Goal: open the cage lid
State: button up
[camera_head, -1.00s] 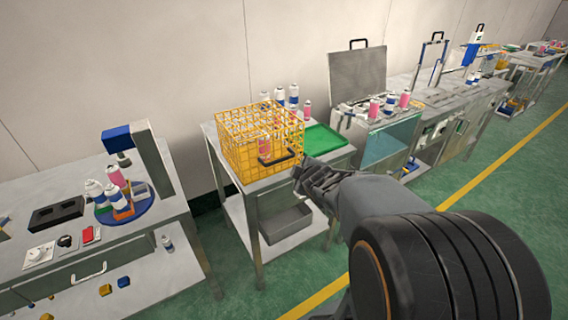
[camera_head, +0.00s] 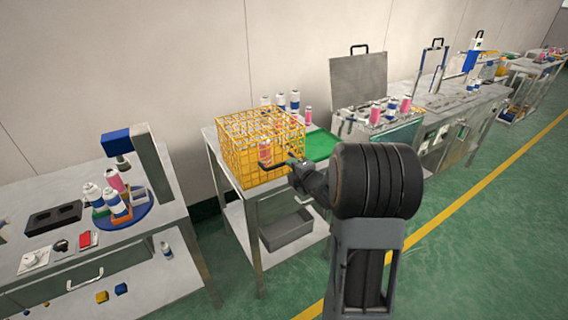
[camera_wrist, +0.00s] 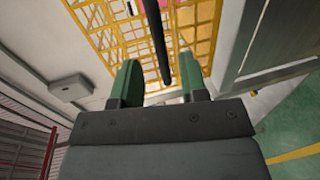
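The yellow wire cage (camera_head: 240,155) stands on a steel table, and its lid looks shut. A black handle (camera_head: 274,164) sticks out from its front; it also shows in the wrist view as a dark bar (camera_wrist: 152,30). A pink can (camera_head: 265,152) is inside the cage. My gripper (camera_head: 300,174) is at the right end of the handle. In the wrist view my gripper (camera_wrist: 158,72) has two green fingers standing apart, with the handle bar reaching between them. I see gaps on both sides of the bar, and contact is not clear.
A green tray (camera_head: 320,145) lies right of the cage, and several cans (camera_head: 295,102) stand behind it. A grey bin (camera_head: 287,232) sits below. On the left bench is a blue turntable (camera_head: 128,217) with cans. A station with a raised panel (camera_head: 357,80) stands right.

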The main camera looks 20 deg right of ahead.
jog(key=shift+x, duration=2.7)
jog(key=shift+c, duration=0.2)
grip_shut()
